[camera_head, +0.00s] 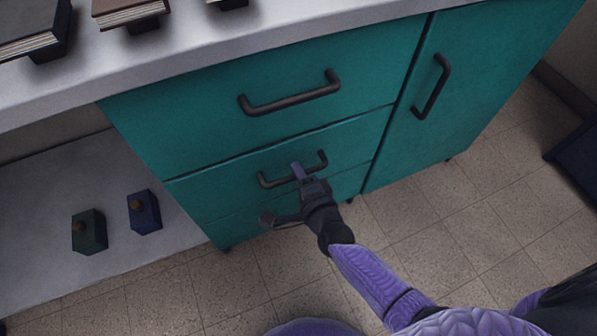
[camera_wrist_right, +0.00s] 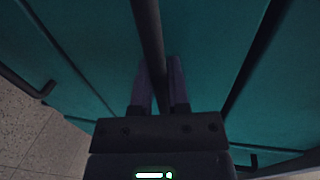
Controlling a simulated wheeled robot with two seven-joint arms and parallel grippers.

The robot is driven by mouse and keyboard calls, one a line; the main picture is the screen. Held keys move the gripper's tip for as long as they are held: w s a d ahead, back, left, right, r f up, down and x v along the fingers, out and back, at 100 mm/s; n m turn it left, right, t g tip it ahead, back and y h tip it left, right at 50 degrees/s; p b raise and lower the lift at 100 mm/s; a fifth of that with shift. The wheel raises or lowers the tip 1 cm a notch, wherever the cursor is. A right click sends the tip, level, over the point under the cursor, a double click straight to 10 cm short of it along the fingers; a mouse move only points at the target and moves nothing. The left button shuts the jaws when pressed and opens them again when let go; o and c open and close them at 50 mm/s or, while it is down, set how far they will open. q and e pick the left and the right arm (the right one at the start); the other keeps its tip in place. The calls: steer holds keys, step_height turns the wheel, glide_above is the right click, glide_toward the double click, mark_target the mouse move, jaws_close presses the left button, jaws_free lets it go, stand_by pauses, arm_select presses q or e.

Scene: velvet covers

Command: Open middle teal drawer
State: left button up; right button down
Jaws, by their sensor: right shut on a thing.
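The middle teal drawer (camera_head: 223,193) is in the cabinet at the centre of the head view and looks closed, its front about level with the others. Its dark bar handle (camera_head: 278,181) runs across the front. My right gripper (camera_head: 298,170) is at the handle, with its purple fingers on either side of the bar, and is shut on it. The right wrist view shows the dark bar (camera_wrist_right: 151,45) running between the two fingers (camera_wrist_right: 160,80). The wrist hides part of the lower drawer front. My left gripper is not in view.
The top drawer (camera_head: 200,120) and a cabinet door (camera_head: 455,110) are closed. Another handle (camera_head: 270,220) lies just below my gripper. Books (camera_head: 125,10) lie on the white counter. Tiled floor (camera_head: 440,210) is clear at right.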

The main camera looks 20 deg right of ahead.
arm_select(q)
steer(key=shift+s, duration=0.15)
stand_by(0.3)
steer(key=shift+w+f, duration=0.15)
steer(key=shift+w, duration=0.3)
